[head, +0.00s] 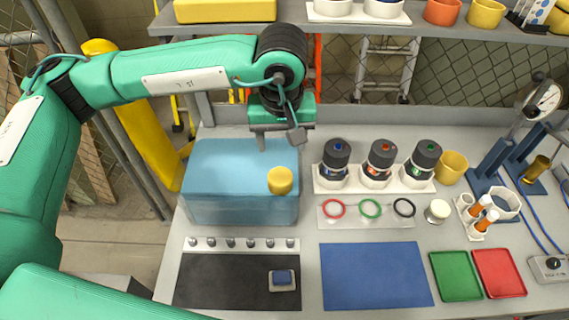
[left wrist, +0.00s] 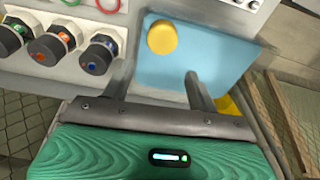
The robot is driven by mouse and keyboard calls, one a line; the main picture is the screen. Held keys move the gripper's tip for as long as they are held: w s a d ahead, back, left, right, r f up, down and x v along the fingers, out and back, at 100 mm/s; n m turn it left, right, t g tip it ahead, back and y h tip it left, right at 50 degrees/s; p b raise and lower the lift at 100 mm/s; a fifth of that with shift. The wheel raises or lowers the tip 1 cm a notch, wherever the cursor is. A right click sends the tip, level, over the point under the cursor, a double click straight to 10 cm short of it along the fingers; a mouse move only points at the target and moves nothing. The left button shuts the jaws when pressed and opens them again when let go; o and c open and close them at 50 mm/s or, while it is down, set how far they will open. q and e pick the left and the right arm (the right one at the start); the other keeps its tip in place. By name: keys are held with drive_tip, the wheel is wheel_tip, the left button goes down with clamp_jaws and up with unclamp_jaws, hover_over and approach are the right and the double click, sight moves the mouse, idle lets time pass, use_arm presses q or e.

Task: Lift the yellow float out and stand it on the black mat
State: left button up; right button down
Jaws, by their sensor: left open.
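The yellow float (head: 280,180) is a short round cylinder at the front right of the blue, see-through water tank (head: 215,212). It also shows in the left wrist view (left wrist: 162,37), beyond the fingertips. My left gripper (head: 279,140) is above the tank's back right part, pointing down, with its fingers apart and nothing between them. In the left wrist view the open fingers (left wrist: 157,82) are clear of the float. The black mat (head: 215,283) lies flat on the table in front of the tank. My right gripper is not in view.
A small block with a blue top (head: 283,278) sits at the mat's right side; the mat's left is bare. A strip with several knobs (head: 240,244) lies between tank and mat. Three black-capped bottles (head: 380,160) stand right of the tank. A shelf (head: 430,29) spans the back.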

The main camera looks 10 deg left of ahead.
use_arm(q)
drive_tip(key=p, duration=0.2)
approach(280, 175)
drive_tip(key=shift+s+d+f, duration=0.1)
drive_tip(key=shift+s+f, duration=0.15)
drive_tip(key=shift+f, duration=0.6)
drive_tip(key=f, duration=0.1)
drive_tip(key=w+f, duration=0.1)
drive_tip(key=shift+f, duration=0.3)
drive_tip(key=shift+w+f+p, duration=0.1)
drive_tip(key=shift+f+p, duration=0.15)
drive_tip(key=shift+p, duration=0.05)
drive_tip(key=shift+f+p, duration=0.35)
drive_tip(key=shift+p, duration=0.15)
drive_tip(key=f, duration=0.1)
drive_tip(key=f+p, duration=0.2)
drive_tip(key=f, duration=0.1)
drive_tip(key=shift+w+a, duration=0.25)
drive_tip(key=shift+f, duration=0.25)
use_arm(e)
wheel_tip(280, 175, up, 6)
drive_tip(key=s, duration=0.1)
use_arm(q)
drive_tip(key=c, duration=0.6)
